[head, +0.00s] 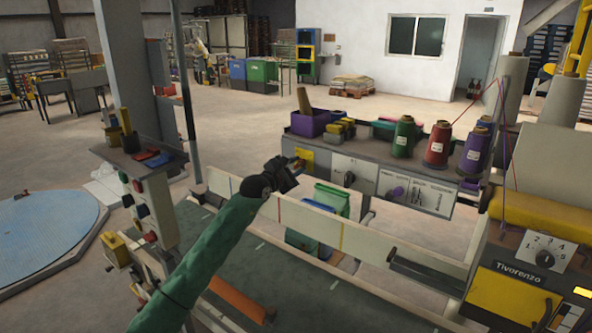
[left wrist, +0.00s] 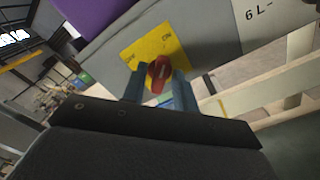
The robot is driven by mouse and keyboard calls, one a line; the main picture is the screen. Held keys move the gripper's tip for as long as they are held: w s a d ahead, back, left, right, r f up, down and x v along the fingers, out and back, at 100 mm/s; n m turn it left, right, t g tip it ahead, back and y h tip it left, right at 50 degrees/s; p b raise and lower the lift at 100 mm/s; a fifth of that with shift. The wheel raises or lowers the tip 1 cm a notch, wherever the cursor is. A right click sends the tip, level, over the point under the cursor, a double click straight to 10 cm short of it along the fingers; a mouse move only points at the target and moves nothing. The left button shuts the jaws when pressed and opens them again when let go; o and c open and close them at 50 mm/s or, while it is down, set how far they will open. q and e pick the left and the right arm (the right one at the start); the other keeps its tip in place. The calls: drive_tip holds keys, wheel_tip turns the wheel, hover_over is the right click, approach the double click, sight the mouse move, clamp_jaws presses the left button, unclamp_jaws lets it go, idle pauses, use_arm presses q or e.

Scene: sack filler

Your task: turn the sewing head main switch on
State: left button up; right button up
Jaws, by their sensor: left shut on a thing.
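The main switch is a red rotary knob (left wrist: 160,73) on a yellow plate (left wrist: 145,50) in the left wrist view. The yellow plate also shows in the head view (head: 304,155), at the left end of the grey panel below the thread shelf. My left gripper (head: 296,165) is at this plate. In the left wrist view its two blue-grey fingers (left wrist: 158,84) sit on either side of the red knob, shut on it. The white mark on the knob is small, and I cannot tell its setting for sure. My right gripper is not in view.
Thread cones, such as a green one (head: 403,137) and a red one (head: 437,144), and a purple box (head: 310,122) stand on the shelf above the panel. The sewing head (head: 530,265) is at right.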

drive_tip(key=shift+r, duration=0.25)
use_arm(q)
drive_tip(key=o, duration=0.7)
drive_tip(key=shift+c, duration=0.2)
drive_tip(key=shift+s+a+f, duration=0.1)
drive_tip(key=shift+s+a, duration=0.05)
drive_tip(key=shift+s, duration=0.05)
drive_tip(key=b+v, duration=0.2)
drive_tip(key=v, duration=0.5)
drive_tip(key=shift+s+b, duration=0.15)
drive_tip(key=shift+b, duration=0.15)
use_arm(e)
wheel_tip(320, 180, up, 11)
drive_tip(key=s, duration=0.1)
use_arm(q)
drive_tip(key=shift+a, duration=0.1)
